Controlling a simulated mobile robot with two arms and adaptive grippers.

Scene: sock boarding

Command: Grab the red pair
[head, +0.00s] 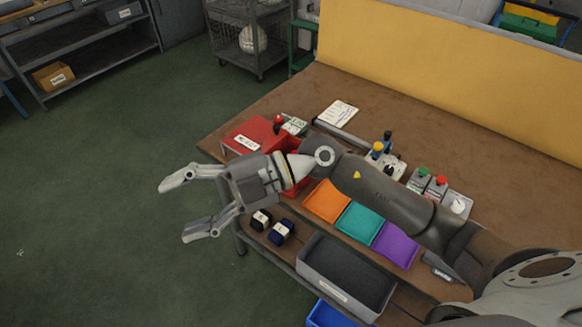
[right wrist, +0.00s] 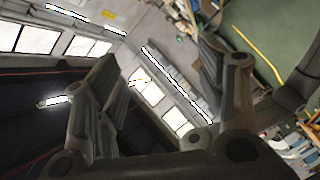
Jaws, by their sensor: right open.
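My right gripper (head: 181,210) is open and empty in the head view. It hangs over the green floor, past the left edge of the workbench (head: 275,93). Its spread fingers also show in the right wrist view (right wrist: 157,58), with windows and ceiling behind them and no sock between them. A black rolled pair (head: 261,220) and a navy rolled pair (head: 281,232), both with pale bands, lie near the bench's front left edge, below my right gripper's palm. I cannot make out a red pair; my right arm covers part of the bench. My left gripper is not in view.
A red box (head: 254,136) with a label stands at the bench's left. Orange (head: 326,201), teal (head: 359,224) and purple (head: 395,246) trays lie in a row beside my arm. A grey bin (head: 346,275) stands in front of them. Buttons (head: 437,187) stand behind my arm.

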